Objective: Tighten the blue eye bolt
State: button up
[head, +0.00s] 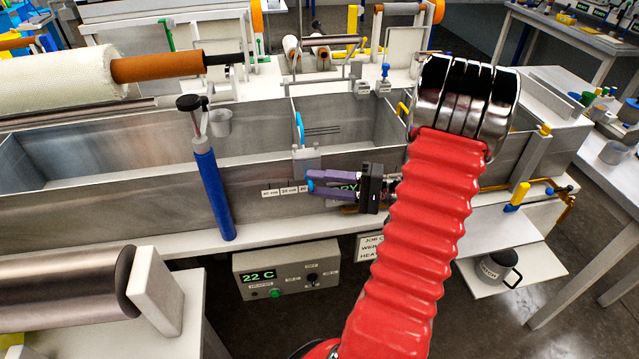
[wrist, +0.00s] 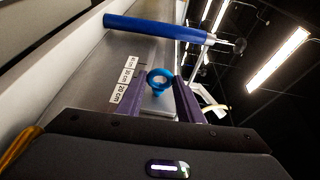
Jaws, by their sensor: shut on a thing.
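The blue eye bolt (wrist: 160,80) shows its ring between my two purple fingertips in the wrist view. In the head view a small part of it (head: 310,181) shows at the front wall of the metal bath, just right of the length labels. My gripper (head: 314,184) reaches in from the right, and its fingers (wrist: 159,84) are shut on the eye bolt's ring. The bolt's shank is hidden.
The long metal bath (head: 100,208) spans the middle. A blue-handled tool (head: 212,185) leans at its front, left of my gripper. A heater box (head: 287,273) sits below. A mug (head: 498,267) stands on a low shelf at right.

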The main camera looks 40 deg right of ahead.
jog(key=shift+f, duration=0.2)
jog(key=o, duration=1.1)
jog(key=shift+r, duration=0.1)
jog(key=shift+c, duration=0.2)
jog(key=v, duration=1.3)
jog(key=shift+s+d, duration=0.2)
jog(key=shift+s, duration=0.15)
jog(key=shift+s, duration=0.1)
